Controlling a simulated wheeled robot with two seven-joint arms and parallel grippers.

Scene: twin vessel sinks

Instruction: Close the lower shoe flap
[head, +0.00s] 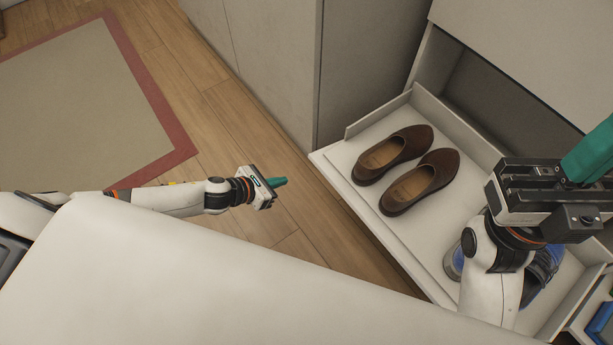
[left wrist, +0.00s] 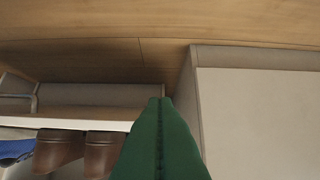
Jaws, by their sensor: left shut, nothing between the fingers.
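The lower shoe flap (head: 337,165) is tilted out, open, with its inside facing up. A pair of brown shoes (head: 407,168) lies on it, and blue shoes (head: 541,272) lie partly behind my right arm. In the left wrist view the flap's pale edge (left wrist: 75,122) shows at the left, with the brown shoes (left wrist: 75,152) beyond it. My left gripper (head: 283,182) is shut and empty, above the floor to the left of the flap and apart from it. My right gripper (head: 588,158) is over the flap's right side; its fingertips are partly cut off by the frame edge.
The upper front panel (head: 530,50) of the shoe cabinet is above the open flap. A grey cabinet side (head: 270,60) stands left of the flap. Wooden floor (head: 290,235) is free around my left gripper. A rug (head: 80,110) lies at the far left.

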